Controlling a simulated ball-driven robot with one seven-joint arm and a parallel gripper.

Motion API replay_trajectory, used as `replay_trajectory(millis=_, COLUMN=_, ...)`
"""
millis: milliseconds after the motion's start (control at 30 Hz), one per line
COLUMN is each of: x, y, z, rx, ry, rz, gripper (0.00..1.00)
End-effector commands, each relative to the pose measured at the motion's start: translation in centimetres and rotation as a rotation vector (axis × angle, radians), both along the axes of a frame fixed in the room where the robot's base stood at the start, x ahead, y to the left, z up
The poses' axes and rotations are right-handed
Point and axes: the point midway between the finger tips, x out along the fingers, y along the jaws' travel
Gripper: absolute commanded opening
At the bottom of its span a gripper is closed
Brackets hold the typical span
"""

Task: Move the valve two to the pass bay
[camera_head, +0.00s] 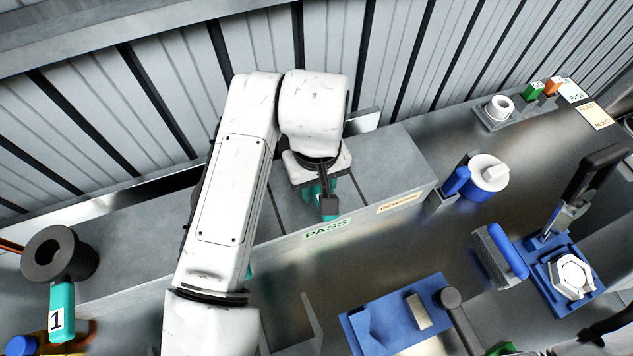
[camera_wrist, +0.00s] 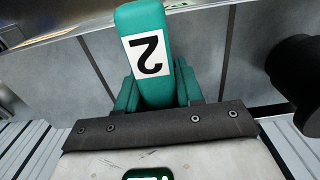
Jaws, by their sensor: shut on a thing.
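My gripper (camera_head: 318,194) is over the pass bay, the section of grey bench marked PASS (camera_head: 326,229). It is shut on valve two, whose teal body with a white "2" label (camera_wrist: 150,55) stands between the jaws in the wrist view. In the head view, my arm and gripper hide most of valve two; only small teal and dark parts show below the wrist. I cannot tell whether it touches the bay floor.
A REWORK label (camera_head: 398,203) marks the section right of PASS. Blue fixtures (camera_head: 400,312) stand in front. A dark round part (camera_wrist: 300,75) shows at the wrist view's right.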

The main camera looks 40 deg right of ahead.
Motion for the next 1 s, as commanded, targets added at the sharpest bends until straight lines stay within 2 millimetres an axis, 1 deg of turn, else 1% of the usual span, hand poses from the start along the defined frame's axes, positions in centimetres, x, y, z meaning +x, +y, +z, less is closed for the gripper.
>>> replay_trajectory(millis=433, x=0.02, y=-0.01, z=-0.26, rx=0.0, ry=-0.001, rz=0.0, gripper=0.0)
replay_trajectory(millis=467, x=0.02, y=-0.01, z=-0.26, rx=0.0, ry=-0.001, rz=0.0, gripper=0.39)
replay_trajectory(millis=733, x=0.01, y=-0.01, z=-0.27, rx=0.0, ry=-0.001, rz=0.0, gripper=0.65)
replay_trajectory(millis=900, x=0.01, y=-0.01, z=-0.28, rx=0.0, ry=0.0, rz=0.0, gripper=0.66)
replay_trajectory(millis=1000, x=-0.01, y=-0.01, z=-0.32, rx=0.0, ry=0.001, rz=0.0, gripper=0.75)
